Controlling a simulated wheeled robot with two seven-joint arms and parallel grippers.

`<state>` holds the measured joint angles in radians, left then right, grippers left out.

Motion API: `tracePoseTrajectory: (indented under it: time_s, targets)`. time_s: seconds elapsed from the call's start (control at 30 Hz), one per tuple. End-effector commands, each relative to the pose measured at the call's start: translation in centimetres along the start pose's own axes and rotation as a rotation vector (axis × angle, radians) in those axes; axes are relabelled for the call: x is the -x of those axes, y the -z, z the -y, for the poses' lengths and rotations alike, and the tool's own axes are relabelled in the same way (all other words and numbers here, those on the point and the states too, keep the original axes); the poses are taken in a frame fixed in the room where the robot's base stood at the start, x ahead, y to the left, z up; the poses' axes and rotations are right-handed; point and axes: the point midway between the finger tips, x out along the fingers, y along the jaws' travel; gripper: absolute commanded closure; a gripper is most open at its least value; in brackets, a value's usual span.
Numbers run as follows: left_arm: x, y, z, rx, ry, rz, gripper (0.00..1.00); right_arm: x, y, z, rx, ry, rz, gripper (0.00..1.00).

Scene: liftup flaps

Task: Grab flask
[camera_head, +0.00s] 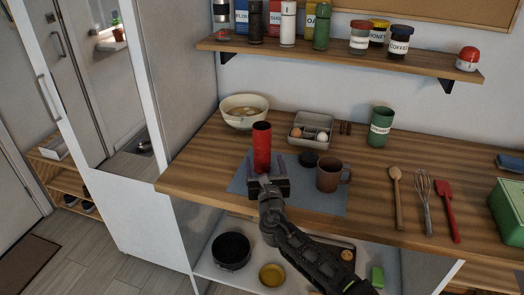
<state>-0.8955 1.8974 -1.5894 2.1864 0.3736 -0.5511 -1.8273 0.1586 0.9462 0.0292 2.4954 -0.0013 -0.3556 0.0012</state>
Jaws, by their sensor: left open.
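A red cylindrical flask (262,143) stands upright on a blue-grey mat (323,202) on the wooden counter. My left gripper (266,167) is at the flask's lower part, on its near side, with its jaws open. The fingers appear at either side of the flask, but I cannot tell whether they touch it. The gripper body hides the flask's base. A small black round lid-like piece (308,159) and a brown mug (330,175) are to the right of the flask. My right gripper is not in view.
A bowl (243,112) and a tray with eggs (297,132) stand behind. A green canister (381,127), wooden spoon (397,198), whisk (423,192) and red spatula (447,209) are to the right. A wall shelf (350,60) with bottles and jars hangs above.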

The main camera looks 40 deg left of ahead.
Motion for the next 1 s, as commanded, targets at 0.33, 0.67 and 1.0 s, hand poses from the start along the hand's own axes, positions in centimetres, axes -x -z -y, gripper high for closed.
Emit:
tracePoseTrajectory:
  time_s: [0.33,0.67,1.0]
  targets:
    - [-4.4,0.1,-0.2,0.001,-0.001,-0.001,0.24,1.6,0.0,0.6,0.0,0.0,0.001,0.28]
    - [-5.0,0.2,-0.1,0.001,0.0,0.0,0.24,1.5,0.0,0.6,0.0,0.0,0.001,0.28]
    - [-5.0,0.2,-0.1,0.001,0.0,0.0,0.24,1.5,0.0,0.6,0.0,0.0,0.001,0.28]
